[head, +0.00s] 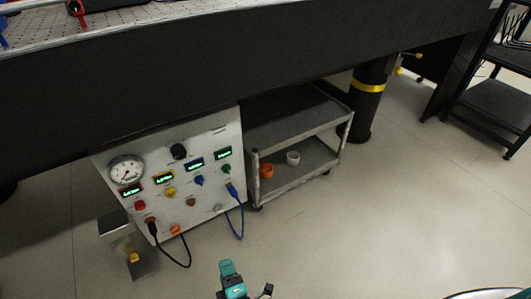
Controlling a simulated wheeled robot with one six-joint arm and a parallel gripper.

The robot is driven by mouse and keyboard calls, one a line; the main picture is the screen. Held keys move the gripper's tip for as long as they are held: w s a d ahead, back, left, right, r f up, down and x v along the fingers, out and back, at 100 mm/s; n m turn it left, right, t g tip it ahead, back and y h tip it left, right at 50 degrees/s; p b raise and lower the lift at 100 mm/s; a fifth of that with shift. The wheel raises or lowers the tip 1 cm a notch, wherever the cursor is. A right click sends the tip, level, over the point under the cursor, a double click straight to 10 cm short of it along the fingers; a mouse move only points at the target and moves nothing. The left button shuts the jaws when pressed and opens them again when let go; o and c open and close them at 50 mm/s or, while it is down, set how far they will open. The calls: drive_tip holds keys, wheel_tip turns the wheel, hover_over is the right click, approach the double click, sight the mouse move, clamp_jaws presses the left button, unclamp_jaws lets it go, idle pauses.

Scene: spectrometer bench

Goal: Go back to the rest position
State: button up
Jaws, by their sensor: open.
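My gripper (250,288) shows at the bottom middle of the head view, in teal and black. It is open, with nothing visible between its fingers, and its lower part is cut off by the frame edge. It is over the bare floor, apart from the white control panel (215,133), which stands under the bench. The panel carries a round gauge (126,171), several small green-lit displays and coloured knobs. A black cable (188,258) and a blue cable (241,222) hang from its lower part.
The dark bench edge (200,60) runs across the top. A grey cart (300,178) with an orange cup (267,171) and a white cup (293,158) stands right of the panel. The floor (390,220) is clear.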

drive_tip(key=w+a+r+m+g+h+b, duration=0.35)
drive_tip(key=w+r+m+h, duration=0.4)
drive_tip(key=w, duration=0.65)
drive_tip(key=w+d+r+m+g, duration=0.2)
drive_tip(key=r, duration=0.4)
drive_tip(key=w+d+r+m+g, duration=0.1)
drive_tip(key=w+d+r+m, duration=0.15)
drive_tip(key=r, duration=0.35)
drive_tip(key=s+d+r+m+g+y+b, duration=0.1)
drive_tip(key=s+d+r+g+b, duration=0.2)
drive_tip(key=d+r, duration=0.55)
drive_tip(key=s+d+r+m+g+y+b, duration=0.1)
drive_tip(key=s+d+r+m+g, duration=0.15)
drive_tip(key=s+d+r, duration=0.45)
drive_tip(key=s+d+r+g+y+b, duration=0.15)
drive_tip(key=s+d+r, duration=0.3)
drive_tip(key=s, duration=0.45)
drive_tip(key=s+d+r+g+y, duration=0.1)
drive_tip(key=s+d+r+g, duration=0.15)
drive_tip(key=s+d, duration=0.4)
wheel_tip(320, 180, up, 39)
drive_tip(key=s+a+p, duration=0.1)
drive_tip(key=p, duration=3.7)
drive_tip(key=shift+s+a+n+t, duration=0.2)
drive_tip(key=shift+n+t, duration=0.2)
drive_tip(key=shift+n, duration=0.05)
